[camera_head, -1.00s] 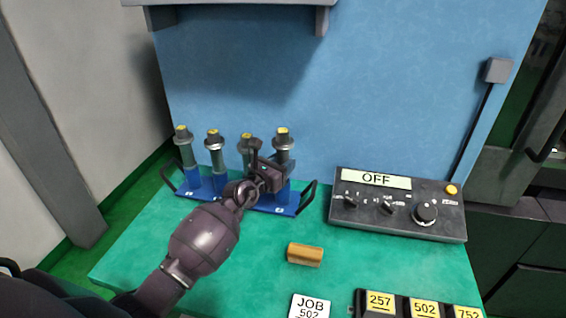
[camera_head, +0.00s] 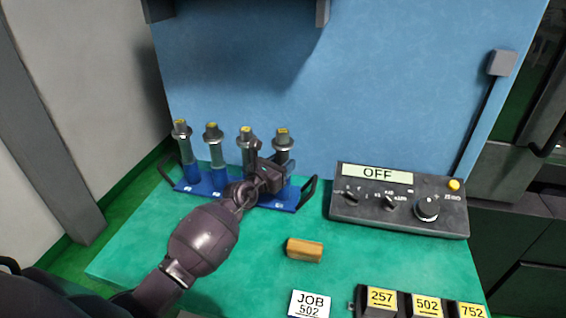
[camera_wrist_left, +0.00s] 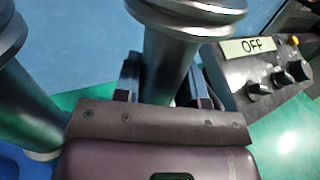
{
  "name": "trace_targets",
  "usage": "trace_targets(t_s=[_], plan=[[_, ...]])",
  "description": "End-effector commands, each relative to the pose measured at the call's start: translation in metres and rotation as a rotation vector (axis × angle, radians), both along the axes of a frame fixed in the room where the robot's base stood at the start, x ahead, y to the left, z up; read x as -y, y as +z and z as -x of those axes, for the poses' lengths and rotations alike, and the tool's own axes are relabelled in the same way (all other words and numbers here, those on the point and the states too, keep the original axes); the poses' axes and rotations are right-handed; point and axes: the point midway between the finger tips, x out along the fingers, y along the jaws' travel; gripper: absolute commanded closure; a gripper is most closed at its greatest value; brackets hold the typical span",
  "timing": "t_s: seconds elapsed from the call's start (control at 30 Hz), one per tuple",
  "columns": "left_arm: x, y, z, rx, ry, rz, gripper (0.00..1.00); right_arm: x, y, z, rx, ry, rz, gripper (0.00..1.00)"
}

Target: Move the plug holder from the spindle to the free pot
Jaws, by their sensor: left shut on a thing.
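Several grey plug holders with yellow-marked tops stand in a row in a blue rack (camera_head: 229,191) at the back left of the table. My left gripper (camera_head: 276,165) is shut on the rightmost plug holder (camera_head: 283,138), around its grey shaft below the wide collar. The left wrist view shows that shaft (camera_wrist_left: 168,65) between the two fingers. The holder looks upright at the rack's right end; my gripper hides its lower part, so I cannot tell how deep it sits in its pot. No spindle can be made out. My right gripper is out of view.
A control box reading OFF (camera_head: 400,200) stands right of the rack. A brass-coloured block (camera_head: 305,250) lies mid-table. A JOB 502 card (camera_head: 311,304) and black blocks labelled 257, 502 and 752 (camera_head: 427,306) are at the front. A grey overhang (camera_head: 240,2) is above.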

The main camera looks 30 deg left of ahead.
Motion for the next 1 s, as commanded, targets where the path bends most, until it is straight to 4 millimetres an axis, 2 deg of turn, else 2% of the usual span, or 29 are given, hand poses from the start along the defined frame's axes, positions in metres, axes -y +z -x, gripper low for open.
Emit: trace_targets(t_s=[0.33,0.37,0.53,0.57,0.93,1.0], plan=[[-0.0001,-0.0017,-0.0004,0.004,0.000,0.000,1.00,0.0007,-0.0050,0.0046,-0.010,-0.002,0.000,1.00],[-0.0001,-0.0016,-0.0004,0.004,0.000,0.000,0.61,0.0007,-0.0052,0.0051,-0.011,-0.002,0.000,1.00],[-0.0001,-0.0023,-0.0003,0.002,0.000,-0.001,0.35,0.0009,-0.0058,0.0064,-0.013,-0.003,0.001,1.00],[-0.0001,-0.0025,-0.0002,0.002,0.000,-0.001,0.33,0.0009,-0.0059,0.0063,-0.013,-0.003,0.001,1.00],[0.0000,-0.0045,0.0002,-0.002,0.000,0.000,0.33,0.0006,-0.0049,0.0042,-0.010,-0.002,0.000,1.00],[-0.0015,-0.0040,0.0075,-0.001,0.000,0.000,0.33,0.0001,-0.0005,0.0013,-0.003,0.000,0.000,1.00]])
